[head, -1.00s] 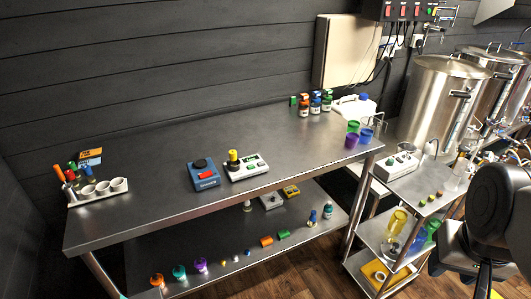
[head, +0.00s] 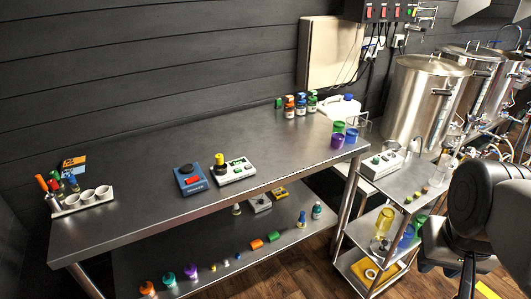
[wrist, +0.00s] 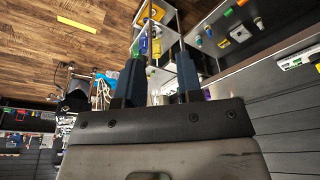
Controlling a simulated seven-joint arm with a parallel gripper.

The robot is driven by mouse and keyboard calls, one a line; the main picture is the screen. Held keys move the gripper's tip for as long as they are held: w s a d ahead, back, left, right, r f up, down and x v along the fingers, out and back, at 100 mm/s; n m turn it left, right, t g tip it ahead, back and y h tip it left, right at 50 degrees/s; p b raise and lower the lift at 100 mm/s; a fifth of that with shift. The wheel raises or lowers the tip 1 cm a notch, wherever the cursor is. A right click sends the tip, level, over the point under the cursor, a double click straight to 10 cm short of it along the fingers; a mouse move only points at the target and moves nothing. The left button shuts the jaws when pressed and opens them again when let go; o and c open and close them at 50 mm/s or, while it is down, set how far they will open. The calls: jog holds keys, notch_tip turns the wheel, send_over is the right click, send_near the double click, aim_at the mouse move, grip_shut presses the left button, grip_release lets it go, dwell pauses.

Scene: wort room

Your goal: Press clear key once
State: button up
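A white instrument (head: 243,178) with small coloured keys stands on the steel bench in the head view. A dark vial with a yellow cap (head: 219,159) stands at its left end. The key labels are too small to read, so I cannot tell which key is clear. A white instrument also shows at the right edge of the wrist view (wrist: 297,60). Another pale box with a knob or key (head: 378,166) stands on the cart. My gripper (wrist: 158,75) shows in the wrist view with its two blue fingers apart and nothing between them, far from the bench instruments.
A blue device with a red part (head: 190,180) stands left of the white instrument. A rack (head: 84,201) with cups and tools is at the bench's left end. Bottles (head: 300,105) and coloured cups (head: 338,138) stand at the right. The bench front is clear.

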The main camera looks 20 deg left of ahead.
grip_shut()
dwell(1.4)
